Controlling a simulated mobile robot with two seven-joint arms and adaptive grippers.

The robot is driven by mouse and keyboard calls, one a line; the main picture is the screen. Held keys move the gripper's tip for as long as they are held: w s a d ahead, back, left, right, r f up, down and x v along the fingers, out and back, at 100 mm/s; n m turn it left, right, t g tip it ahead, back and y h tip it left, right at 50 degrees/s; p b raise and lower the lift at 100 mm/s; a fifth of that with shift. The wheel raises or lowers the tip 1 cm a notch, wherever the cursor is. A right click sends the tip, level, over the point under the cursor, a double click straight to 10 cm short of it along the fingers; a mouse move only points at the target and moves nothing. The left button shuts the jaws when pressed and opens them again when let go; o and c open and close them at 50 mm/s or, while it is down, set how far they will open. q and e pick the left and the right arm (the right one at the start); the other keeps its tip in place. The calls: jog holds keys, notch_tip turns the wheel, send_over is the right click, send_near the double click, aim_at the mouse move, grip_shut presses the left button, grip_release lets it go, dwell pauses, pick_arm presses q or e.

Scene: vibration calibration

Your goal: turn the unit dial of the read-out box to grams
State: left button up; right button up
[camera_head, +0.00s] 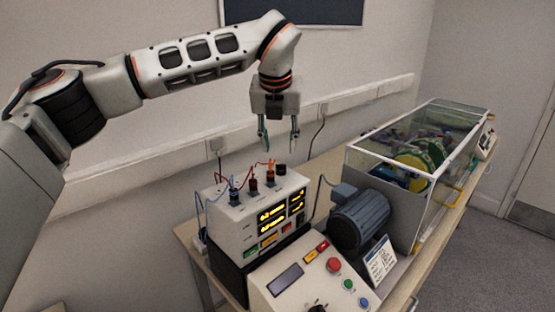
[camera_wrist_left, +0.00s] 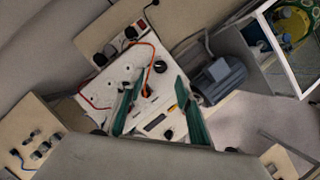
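The read-out box (camera_head: 262,215) is a pale box with lit yellow displays, standing on the bench below my left arm. Coloured plugs and cables sit on its top. A black knob (camera_head: 281,170), perhaps the unit dial, stands on its top at the back right; a black knob also shows in the left wrist view (camera_wrist_left: 160,66). Its pointer and unit marks are too small to read. My left gripper (camera_head: 280,143) points down, open and empty, in the air above that knob. Its two green-grey fingers spread apart in the left wrist view (camera_wrist_left: 160,80). My right gripper is out of view.
A sloping control panel (camera_head: 285,278) with buttons and a dark knob stands in front of the box. A grey motor (camera_head: 359,220) and a clear-covered machine case (camera_head: 425,215) stand to the right. Loose cables rise from the box's top. The wall (camera_head: 140,200) is close behind.

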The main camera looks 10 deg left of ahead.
aim_at(281, 169)
pick_arm(q)
jog(key=p+x, duration=0.1)
jog(key=x, duration=0.6)
jog(key=shift+s+d, duration=0.1)
jog(key=shift+d, duration=0.05)
jog(key=shift+f, duration=0.3)
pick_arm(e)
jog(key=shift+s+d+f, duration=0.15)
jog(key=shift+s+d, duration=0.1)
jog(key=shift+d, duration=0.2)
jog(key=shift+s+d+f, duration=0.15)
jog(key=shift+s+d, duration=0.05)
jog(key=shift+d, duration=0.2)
pick_arm(q)
grip_shut()
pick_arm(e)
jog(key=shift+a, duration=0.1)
